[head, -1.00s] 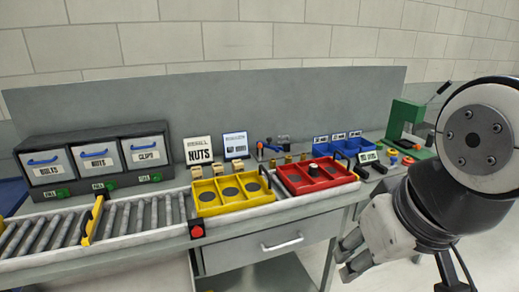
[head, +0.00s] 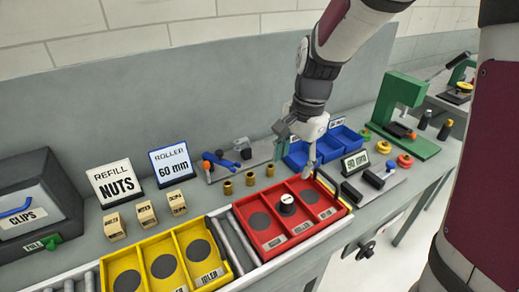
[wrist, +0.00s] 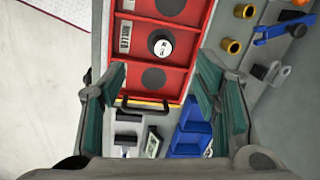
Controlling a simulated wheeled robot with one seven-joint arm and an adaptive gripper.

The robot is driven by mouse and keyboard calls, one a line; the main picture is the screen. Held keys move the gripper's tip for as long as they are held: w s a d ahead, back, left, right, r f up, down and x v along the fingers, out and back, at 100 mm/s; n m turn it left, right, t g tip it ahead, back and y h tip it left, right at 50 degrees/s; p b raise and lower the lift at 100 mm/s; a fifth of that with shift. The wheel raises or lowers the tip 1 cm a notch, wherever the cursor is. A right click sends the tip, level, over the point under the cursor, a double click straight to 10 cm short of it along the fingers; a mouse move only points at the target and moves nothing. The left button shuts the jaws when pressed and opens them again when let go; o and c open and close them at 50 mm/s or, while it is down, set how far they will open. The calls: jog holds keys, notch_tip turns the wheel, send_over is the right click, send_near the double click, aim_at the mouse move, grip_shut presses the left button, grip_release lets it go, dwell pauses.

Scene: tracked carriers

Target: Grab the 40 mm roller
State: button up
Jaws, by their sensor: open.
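No label reading 40 mm is legible, so I cannot tell which part is the 40 mm roller. Two black cylinders, one of them (head: 373,179), lie on a grey holder right of the red tray (head: 262,250); dark parts also show low in the wrist view (wrist: 129,117). Brass cylinders (head: 250,179) stand behind the tray. A black knob-like part with a white top (head: 287,203) sits in the tray's middle compartment, also in the wrist view (wrist: 160,43). My gripper (head: 298,155) is open and empty, above the bench by the blue bins; its fingers spread wide in the wrist view (wrist: 160,88).
A sign reading ROLLER 60 mm (head: 171,163) and a NUTS sign (head: 115,183) stand behind wooden blocks (head: 146,214). A yellow tray (head: 143,240) is left of the red one. Blue bins (head: 342,142), a small tilted sign (head: 355,161) and a green press (head: 404,112) are right.

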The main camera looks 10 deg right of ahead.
jog(key=w+f+m+p, duration=0.1)
jog(key=w+f+m, duration=0.2)
jog(key=f, duration=0.1)
jog(key=h, duration=0.1)
send_near(287, 199)
jog(key=shift+g, duration=0.4)
jog(key=f, duration=0.2)
jog(key=w+f, duration=0.1)
jog(key=f, duration=0.2)
jog(key=shift+w+d+f, duration=0.1)
jog(key=shift+f, duration=0.05)
jog(key=shift+s+f+p, duration=0.2)
jog(key=shift+f+p, duration=0.35)
jog(key=shift+f, duration=2.3)
grip_shut()
